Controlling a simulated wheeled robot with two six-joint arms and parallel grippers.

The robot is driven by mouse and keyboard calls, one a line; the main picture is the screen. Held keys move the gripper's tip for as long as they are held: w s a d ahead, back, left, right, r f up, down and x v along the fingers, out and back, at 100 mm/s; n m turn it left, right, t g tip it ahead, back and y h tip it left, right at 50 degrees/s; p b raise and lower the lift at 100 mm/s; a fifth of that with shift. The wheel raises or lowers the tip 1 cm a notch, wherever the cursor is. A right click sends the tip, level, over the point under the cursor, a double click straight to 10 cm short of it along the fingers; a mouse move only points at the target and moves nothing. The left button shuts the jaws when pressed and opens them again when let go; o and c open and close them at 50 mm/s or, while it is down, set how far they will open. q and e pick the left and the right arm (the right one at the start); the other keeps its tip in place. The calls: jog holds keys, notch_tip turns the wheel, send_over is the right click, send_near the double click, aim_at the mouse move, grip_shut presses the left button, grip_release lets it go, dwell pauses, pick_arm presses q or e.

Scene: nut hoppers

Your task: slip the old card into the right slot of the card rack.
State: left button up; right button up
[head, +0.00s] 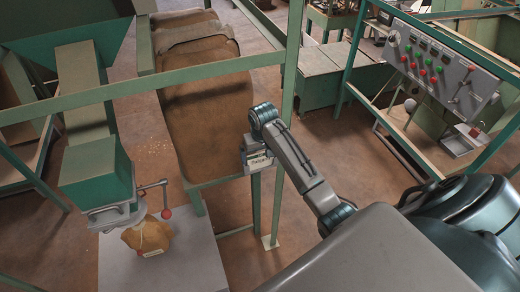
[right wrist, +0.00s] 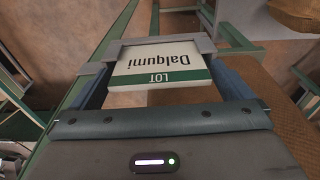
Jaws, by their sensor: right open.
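A white card (right wrist: 160,65) with a green stripe reading "LOT" and the name "Dalqumi" lies upside down in the right wrist view, between the open fingers of my right gripper (right wrist: 160,85). A grey holder, seemingly the card rack (right wrist: 192,43), borders the card's far edge. I cannot tell which slot the card is at. In the head view my right gripper (head: 257,148) is at the small grey rack (head: 247,170) on the green frame, with the card (head: 261,159) showing there. My left gripper is out of view.
A green post (head: 290,100) and rail stand close to the right arm. Large brown sacking (head: 205,110) fills the trough behind. At left, a green hopper box (head: 95,175) with a red-knobbed lever stands over a tagged brown sack (head: 150,236). A button panel (head: 440,65) is at right.

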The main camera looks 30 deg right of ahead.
jog(key=shift+d, duration=0.1)
jog(key=c, duration=0.7)
jog(key=shift+r, duration=3.8)
jog(key=shift+f, duration=0.1)
